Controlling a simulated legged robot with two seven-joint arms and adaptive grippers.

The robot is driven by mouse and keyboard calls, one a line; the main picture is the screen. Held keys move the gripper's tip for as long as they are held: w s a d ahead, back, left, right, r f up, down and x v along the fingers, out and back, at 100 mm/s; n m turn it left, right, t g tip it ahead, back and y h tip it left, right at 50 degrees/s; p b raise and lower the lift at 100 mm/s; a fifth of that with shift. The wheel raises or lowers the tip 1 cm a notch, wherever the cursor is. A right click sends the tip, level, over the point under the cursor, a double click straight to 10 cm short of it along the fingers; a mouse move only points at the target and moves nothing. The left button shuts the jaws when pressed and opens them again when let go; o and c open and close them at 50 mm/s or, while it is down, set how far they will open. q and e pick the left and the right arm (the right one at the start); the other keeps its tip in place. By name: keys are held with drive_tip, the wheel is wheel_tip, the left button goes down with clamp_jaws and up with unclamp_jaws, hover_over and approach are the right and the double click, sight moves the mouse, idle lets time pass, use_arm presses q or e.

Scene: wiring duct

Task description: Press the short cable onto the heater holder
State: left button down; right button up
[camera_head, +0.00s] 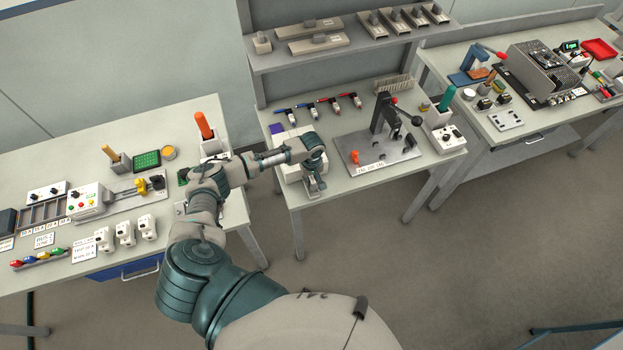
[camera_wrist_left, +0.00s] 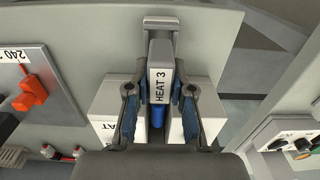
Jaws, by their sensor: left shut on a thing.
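My left gripper (camera_head: 316,187) is low over the front left of the middle bench. In the left wrist view the left gripper (camera_wrist_left: 159,92) has its two fingers either side of a narrow light piece labelled "HEAT 3" (camera_wrist_left: 159,82) and is shut on it. A blue part (camera_wrist_left: 157,116) shows just below the label, between the blue finger pads; I cannot tell whether it is the short cable. White blocks, one on the left (camera_wrist_left: 110,108) and one on the right (camera_wrist_left: 210,115), flank the fingers. No separate heater holder can be made out. My right gripper is not in view.
A grey plate (camera_head: 352,143) with a lever press (camera_head: 384,118) and an orange part (camera_head: 357,153) lies right of my left gripper. Several red and blue tools (camera_head: 322,102) lie behind. A control box (camera_head: 445,138) stands at the bench's right end. The bench's front edge is close.

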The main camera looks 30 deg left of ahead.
use_arm(q)
drive_tip(key=shift+f+b, duration=0.35)
drive_tip(key=shift+f, duration=0.7)
drive_tip(key=c, duration=0.9)
unclamp_jaws()
drive_tip(key=shift+c, duration=0.2)
wheel_tip(320, 180, up, 12)
drive_tip(key=shift+w+f, duration=0.1)
